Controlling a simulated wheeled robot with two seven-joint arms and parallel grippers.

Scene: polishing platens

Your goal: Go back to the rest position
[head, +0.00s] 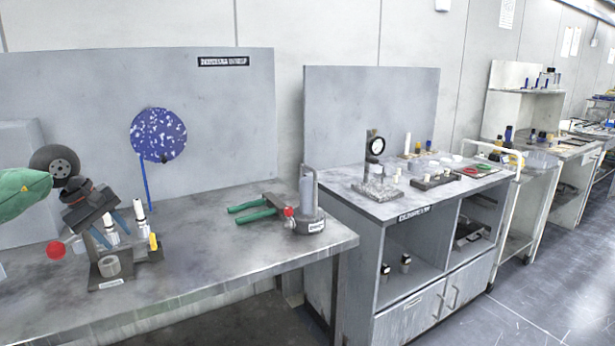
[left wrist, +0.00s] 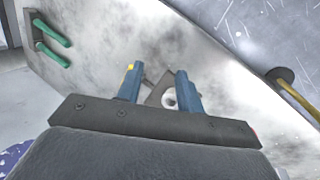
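My left gripper (head: 112,230) comes in from the left in the head view, tilted downward above the left bench (head: 200,222). Its two blue fingers are apart. In the left wrist view the gripper (left wrist: 160,88) is open, with no object held between the fingers. A small holder (head: 125,266) with white-topped bottles stands on the bench just below and beyond the fingers; the fingers partly cover it. Part of it shows behind the fingers in the left wrist view. My right gripper is in neither view.
A blue speckled disc (head: 158,134) stands on a blue rod behind the gripper. A red knob (head: 55,249) is near the arm. The bench middle is clear.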

